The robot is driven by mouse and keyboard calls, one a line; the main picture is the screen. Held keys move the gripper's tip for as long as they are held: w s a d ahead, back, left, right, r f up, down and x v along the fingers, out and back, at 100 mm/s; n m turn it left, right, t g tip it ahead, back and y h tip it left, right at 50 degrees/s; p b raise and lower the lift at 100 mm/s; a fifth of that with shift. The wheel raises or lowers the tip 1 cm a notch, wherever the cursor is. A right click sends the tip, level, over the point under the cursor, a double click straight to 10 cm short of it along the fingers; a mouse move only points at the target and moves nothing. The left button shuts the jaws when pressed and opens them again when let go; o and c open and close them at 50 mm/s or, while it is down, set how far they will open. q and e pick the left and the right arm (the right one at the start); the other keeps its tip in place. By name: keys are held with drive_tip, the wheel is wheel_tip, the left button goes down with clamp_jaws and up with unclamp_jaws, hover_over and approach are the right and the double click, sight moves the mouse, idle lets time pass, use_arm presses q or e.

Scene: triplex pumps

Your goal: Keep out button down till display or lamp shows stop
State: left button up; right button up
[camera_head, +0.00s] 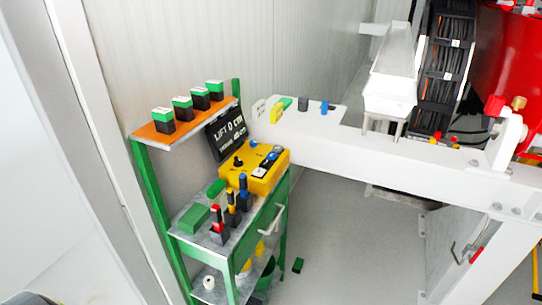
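A yellow control box (262,165) sits on the green cart. It carries a black knob (238,161), small blue and white controls and dark markings. Which control is the out button is too small to tell. A black display (227,132) stands behind the box, tilted, and reads "LIFT 0 cm" with a smaller second line ending in "cm". No separate lamp can be made out. Neither of my grippers is in view, and nothing touches the control box.
The green cart (278,205) holds several coloured-handled tools and a green block (194,218). An orange shelf (150,131) above bears several green-topped black blocks. A white beam (395,160) runs to the right towards red machinery (505,60). The grey floor (345,240) right of the cart is mostly clear.

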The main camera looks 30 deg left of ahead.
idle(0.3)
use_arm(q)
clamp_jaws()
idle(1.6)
